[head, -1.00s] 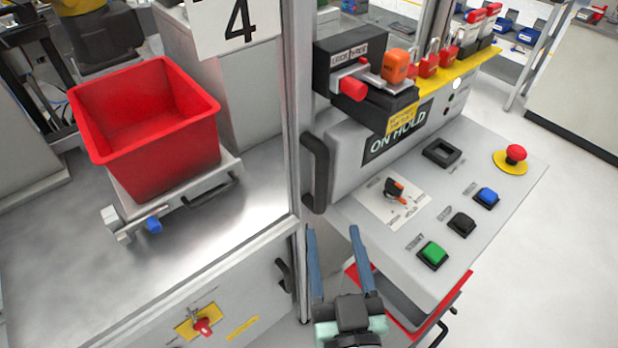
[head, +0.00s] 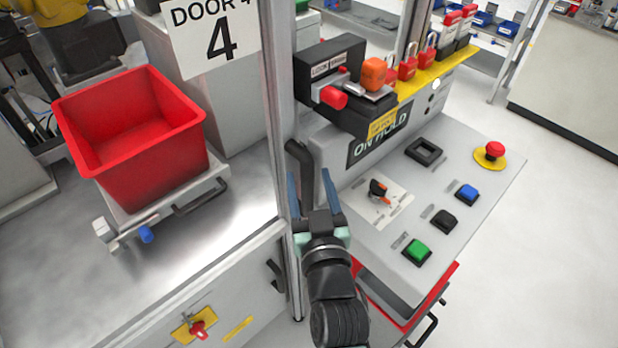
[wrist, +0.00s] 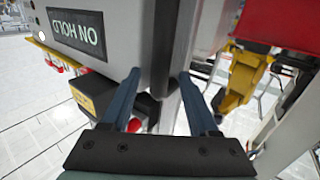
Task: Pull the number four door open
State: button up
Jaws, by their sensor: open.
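The number four door carries a white sign, "DOOR 4" (head: 215,38), in the head view. Its pale metal frame post (head: 277,120) stands just left of the control console. A black upright bar handle (head: 304,160) sits beside this post. My gripper (head: 311,180) is open and empty, with its blue fingers raised at the lower part of the handle. The fingers partly cover the handle there. In the wrist view, my gripper (wrist: 158,85) spreads its fingers with a dark upright bar (wrist: 183,38) beyond and between them. I cannot tell whether either finger touches the handle.
The console (head: 440,190) with buttons and a red emergency stop (head: 495,150) is close on the right. A black lock box (head: 335,75) juts out above the handle. A red bin (head: 130,140) stands behind the door. Open floor (head: 540,240) lies at far right.

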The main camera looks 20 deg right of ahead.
jog(key=shift+w, duration=0.2)
grip_shut()
dwell(1.4)
